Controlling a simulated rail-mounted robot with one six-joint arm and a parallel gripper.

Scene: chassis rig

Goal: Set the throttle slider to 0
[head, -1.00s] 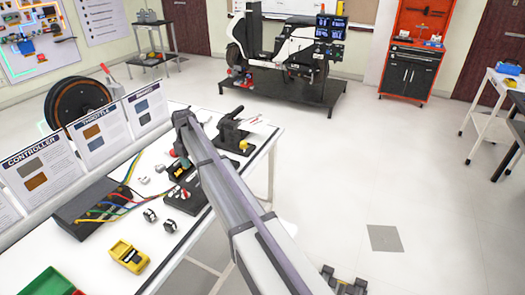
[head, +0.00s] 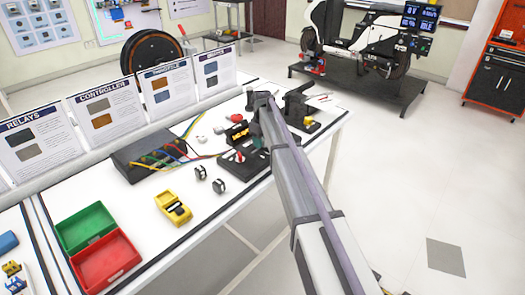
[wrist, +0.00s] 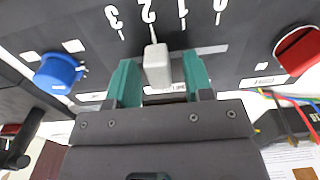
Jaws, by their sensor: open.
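The throttle slider's pale grey knob (wrist: 156,65) stands in the middle of the wrist view, on a dark panel (wrist: 235,55). White marks 3, 2, 1 and 0 run from left to right above it. The knob lines up with the mark at 2. My gripper (wrist: 159,80) is open, with one green finger on each side of the knob. Small gaps seem to show between fingers and knob; contact is hard to tell. In the head view my arm reaches over the bench to the dark panel (head: 240,160), and the slider is hidden there.
A blue knob (wrist: 60,73) and a red part (wrist: 297,50) sit on either side of the slider. Upright cards line the back.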

